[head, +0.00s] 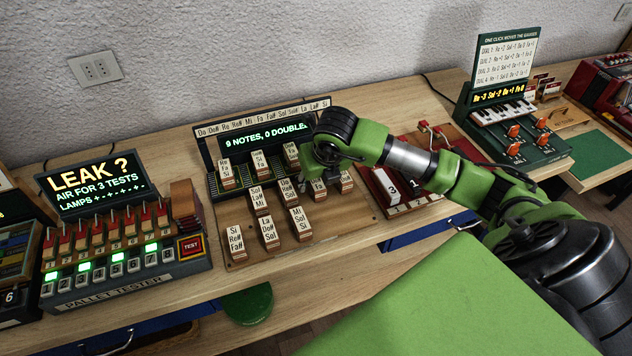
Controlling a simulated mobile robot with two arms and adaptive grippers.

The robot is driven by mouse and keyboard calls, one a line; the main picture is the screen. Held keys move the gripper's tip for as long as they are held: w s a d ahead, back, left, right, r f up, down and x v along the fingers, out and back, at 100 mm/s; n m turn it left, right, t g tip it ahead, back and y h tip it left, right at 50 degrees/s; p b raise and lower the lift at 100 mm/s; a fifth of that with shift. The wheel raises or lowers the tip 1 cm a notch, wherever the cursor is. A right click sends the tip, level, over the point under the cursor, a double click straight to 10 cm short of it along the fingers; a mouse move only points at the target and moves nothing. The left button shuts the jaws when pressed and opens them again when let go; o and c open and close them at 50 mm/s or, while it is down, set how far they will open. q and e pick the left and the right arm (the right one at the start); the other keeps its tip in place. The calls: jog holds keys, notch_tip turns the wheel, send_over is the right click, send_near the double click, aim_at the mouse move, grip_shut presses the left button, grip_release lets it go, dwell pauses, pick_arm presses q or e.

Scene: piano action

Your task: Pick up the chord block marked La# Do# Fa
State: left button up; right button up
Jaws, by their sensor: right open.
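Several wooden chord blocks with white labels stand upright in rows on a wooden board (345,218). A block whose lowest line reads Fa (319,188) stands in the middle row; its upper lines are hidden by my gripper, so I cannot tell whether it is La# Do# Fa. My right gripper (311,181) is open, pointing down at this block. I cannot tell whether its fingers are around the block or just above it. My left gripper is not in view.
Close neighbours are a middle-row block (288,191) on the left and another (345,182) on the right. Behind stands a display (262,138) reading 9 NOTES, 0 DOUBLE. A pallet tester (125,250) is at left, a green chord machine (510,110) at right.

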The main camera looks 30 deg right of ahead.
jog(key=shift+w+f, duration=0.1)
jog(key=shift+f, duration=0.25)
grip_shut()
jog(key=shift+r, duration=0.15)
